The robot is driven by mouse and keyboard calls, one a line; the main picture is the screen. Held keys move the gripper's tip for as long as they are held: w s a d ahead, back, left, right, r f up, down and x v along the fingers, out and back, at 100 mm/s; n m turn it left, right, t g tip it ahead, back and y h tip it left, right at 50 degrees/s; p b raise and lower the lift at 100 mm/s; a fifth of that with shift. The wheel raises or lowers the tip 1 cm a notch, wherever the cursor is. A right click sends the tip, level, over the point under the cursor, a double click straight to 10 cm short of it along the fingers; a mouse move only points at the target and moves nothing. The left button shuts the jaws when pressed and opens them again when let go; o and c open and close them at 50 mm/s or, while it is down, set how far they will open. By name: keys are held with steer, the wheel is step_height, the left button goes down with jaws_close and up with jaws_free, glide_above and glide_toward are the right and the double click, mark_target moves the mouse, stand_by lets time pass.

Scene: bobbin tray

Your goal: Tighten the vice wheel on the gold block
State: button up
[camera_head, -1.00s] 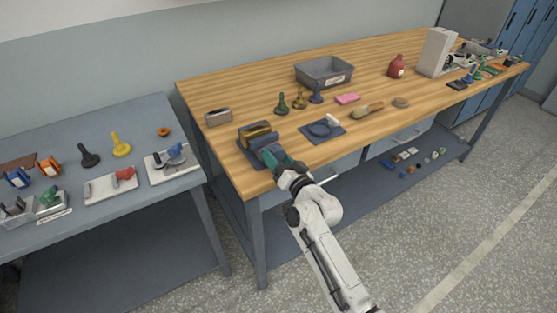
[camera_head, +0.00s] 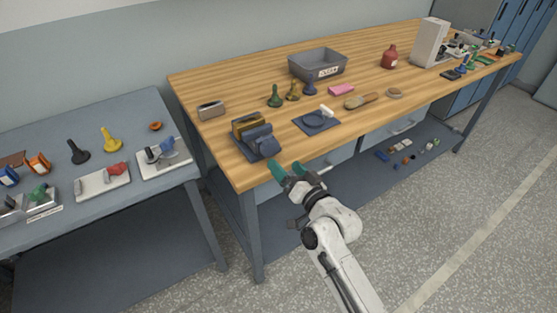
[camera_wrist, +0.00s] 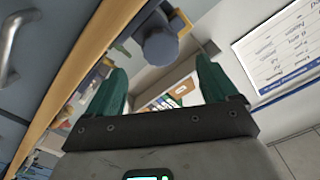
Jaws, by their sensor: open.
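The blue-grey vice (camera_head: 262,146) stands near the front left corner of the wooden bench. The gold block (camera_head: 249,125) sits in it, toward the back. The vice wheel is hard to make out in the head view; a round blue-grey knob, seemingly the wheel (camera_wrist: 161,46), shows in the wrist view beyond my fingertips. My gripper (camera_head: 286,168), with teal fingers, is just off the bench's front edge, to the right of and in front of the vice. In the wrist view my gripper (camera_wrist: 162,68) is open and empty, apart from the knob.
On the bench (camera_head: 222,140) are a grey bin (camera_head: 306,66), several dark bottle-shaped pieces, a blue mat (camera_head: 304,123) and a brush (camera_head: 362,101). A drawer handle (camera_wrist: 7,48) shows beneath the bench edge. A lower side table (camera_head: 120,205) stands at left. The floor in front is clear.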

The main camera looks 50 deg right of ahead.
mark_target(272, 151)
steer(key=shift+v, duration=1.5)
steer(key=w+d+n+p, duration=0.1)
steer(key=w, duration=0.2)
steer(key=w+d+n+p, duration=0.1)
steer(key=w+n, duration=0.1)
steer(key=w, duration=0.1)
steer(key=w+d+n+p, duration=0.1)
steer(key=w+n, duration=0.1)
steer(key=w, duration=0.2)
steer(key=shift+w, duration=0.1)
steer(key=c, duration=1.1)
steer(key=shift+o, duration=0.3)
steer(key=m, duration=0.4)
